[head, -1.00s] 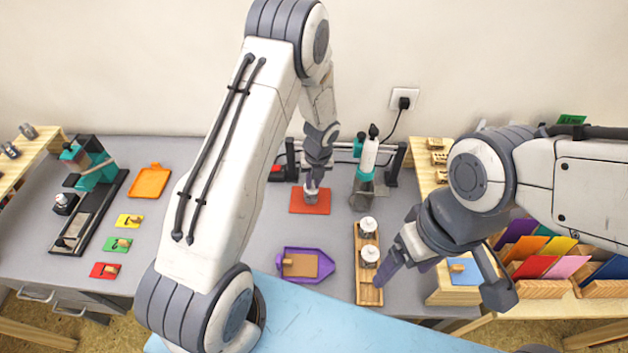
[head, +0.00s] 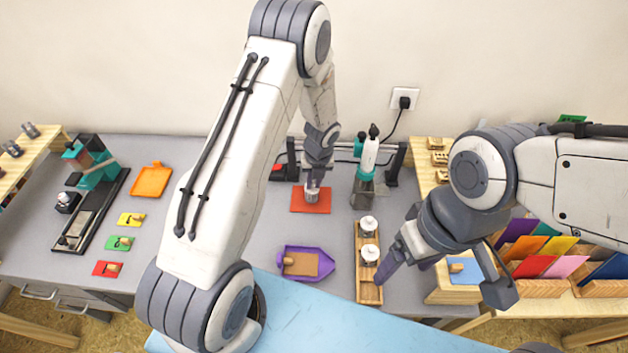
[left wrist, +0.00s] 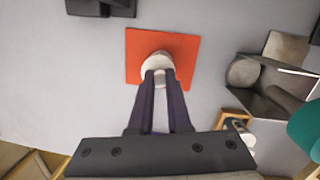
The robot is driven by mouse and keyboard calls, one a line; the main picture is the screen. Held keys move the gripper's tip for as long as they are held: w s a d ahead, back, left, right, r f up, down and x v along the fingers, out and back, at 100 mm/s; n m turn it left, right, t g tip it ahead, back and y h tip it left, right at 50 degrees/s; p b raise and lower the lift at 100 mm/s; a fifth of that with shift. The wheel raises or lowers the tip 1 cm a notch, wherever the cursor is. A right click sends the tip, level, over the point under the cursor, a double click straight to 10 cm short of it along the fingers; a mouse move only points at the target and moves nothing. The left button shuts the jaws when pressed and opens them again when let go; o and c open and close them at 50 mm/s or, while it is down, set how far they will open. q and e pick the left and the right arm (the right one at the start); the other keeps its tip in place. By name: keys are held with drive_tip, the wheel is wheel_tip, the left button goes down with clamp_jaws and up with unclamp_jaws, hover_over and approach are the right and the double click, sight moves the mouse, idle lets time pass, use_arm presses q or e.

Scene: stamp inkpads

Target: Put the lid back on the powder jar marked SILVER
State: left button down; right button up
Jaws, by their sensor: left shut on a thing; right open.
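My left gripper (head: 313,184) points down over the red-orange mat (head: 324,208). It is shut on a pale round lid (left wrist: 158,64), which shows between its fingertips in the left wrist view. A small grey-white jar (head: 311,197) stands on the mat directly under the fingertips. I cannot tell whether the lid sits fully on it. Two more white jars, a rear one (head: 368,227) and a front one (head: 370,254), stand in a wooden tray (head: 369,294). No SILVER marking is readable. My right gripper (head: 440,282) is open and empty, one finger close by the tray.
A purple tray (head: 322,276) lies left of the wooden tray. Coloured cards (head: 535,266) stand at the right.

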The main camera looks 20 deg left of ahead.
use_arm(q)
drive_tip(key=shift+c, duration=1.6)
unclamp_jaws()
drive_tip(key=shift+r+p, duration=3.55)
drive_tip(key=shift+p, duration=0.5)
clamp_jaws()
